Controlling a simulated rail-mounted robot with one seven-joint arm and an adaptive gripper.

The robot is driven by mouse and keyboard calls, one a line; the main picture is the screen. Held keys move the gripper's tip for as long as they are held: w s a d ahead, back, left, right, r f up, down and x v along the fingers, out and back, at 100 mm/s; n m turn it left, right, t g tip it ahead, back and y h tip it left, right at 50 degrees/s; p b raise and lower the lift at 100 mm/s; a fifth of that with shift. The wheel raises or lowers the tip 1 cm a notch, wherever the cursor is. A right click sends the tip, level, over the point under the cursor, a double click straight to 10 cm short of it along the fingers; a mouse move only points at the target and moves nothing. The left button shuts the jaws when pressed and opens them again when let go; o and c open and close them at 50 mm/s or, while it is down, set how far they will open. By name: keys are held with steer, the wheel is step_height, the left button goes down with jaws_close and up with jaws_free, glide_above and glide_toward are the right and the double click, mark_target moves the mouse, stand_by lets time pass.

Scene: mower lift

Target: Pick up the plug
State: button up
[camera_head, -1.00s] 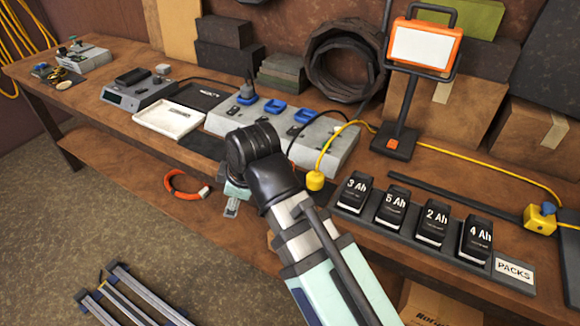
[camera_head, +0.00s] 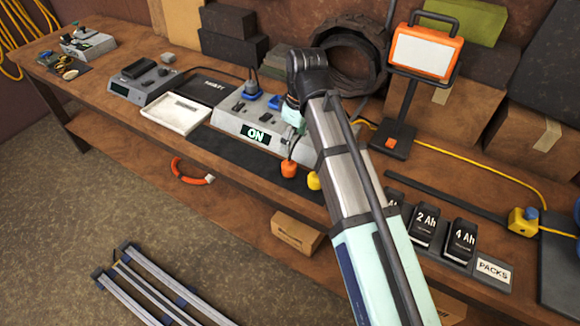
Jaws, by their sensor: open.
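An orange plug (camera_head: 289,169) on a dark cable and a yellow plug (camera_head: 314,181) sit side by side at the bench's front edge. The frames do not show which of them the task means. My gripper (camera_head: 292,128) is over the grey power unit (camera_head: 228,123), above the orange plug and apart from it. It points down and is open, with its fingertips mostly hidden. The unit has blue sockets (camera_head: 251,95) and a lit "ON" display (camera_head: 255,134); my arm covers its right part.
An orange work lamp (camera_head: 424,50) stands behind my arm. Labelled battery packs (camera_head: 424,226) sit to the right, partly covered. A white tray (camera_head: 176,113) and a grey device (camera_head: 146,85) are to the left. A carton (camera_head: 297,234) lies below the bench top.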

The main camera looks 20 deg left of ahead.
mark_target(289, 164)
steer(key=shift+w+a+f+p, duration=0.1)
steer(key=shift+a+f+p, duration=0.3)
steer(key=shift+f, duration=1.6)
steer(key=shift+s+a+f+p, duration=0.15)
steer(key=shift+f+p, duration=0.45)
steer(key=shift+f, duration=1.35)
steer(key=shift+w+a+f+p, duration=0.2)
steer(key=shift+f+p, duration=0.3)
steer(key=shift+f, duration=1.5)
steer(key=c, duration=1.3)
